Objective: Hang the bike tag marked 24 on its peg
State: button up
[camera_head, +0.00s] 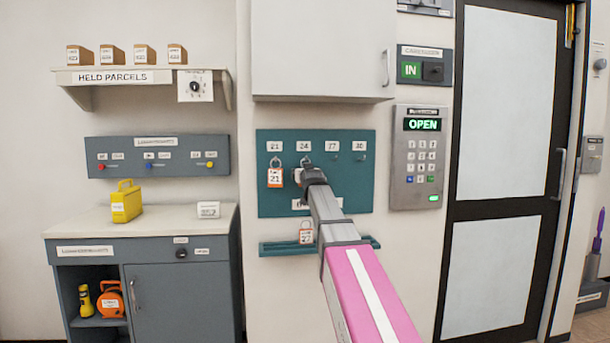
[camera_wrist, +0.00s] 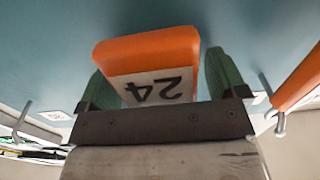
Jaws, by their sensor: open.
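The orange tag marked 24 (camera_wrist: 150,55) shows upside down in the wrist view, between the two green fingers of my gripper (camera_wrist: 158,82). The jaws are open around it. In the head view my gripper (camera_head: 312,176) is at the teal peg board (camera_head: 350,190), just below the label 24 (camera_head: 304,146). A small ring (camera_head: 305,160) shows at the peg under that label. The gripper hides the tag there, and whether the ring sits fully over the peg is hard to tell.
Tag 21 (camera_head: 275,178) hangs on the peg left of my gripper; an orange tag edge (camera_wrist: 300,80) shows in the wrist view. Another tag (camera_head: 306,232) stands at the teal ledge (camera_head: 275,249) below. The pegs to the right look empty. A white cabinet (camera_head: 320,50) is above the board.

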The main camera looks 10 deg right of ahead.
jog(key=s, duration=1)
jog(key=s+f+g, duration=0.3)
jog(key=f, duration=0.8)
jog(key=s+f+g, duration=0.2)
jog(key=f+g, duration=0.1)
jog(key=f, duration=0.9)
jog(key=s+f+g, duration=0.3)
jog(key=f, duration=0.8)
jog(key=s+f+g, duration=0.9)
jog(key=s+f, duration=1.2)
jog(key=f, duration=0.3)
jog(key=shift+s, duration=0.3)
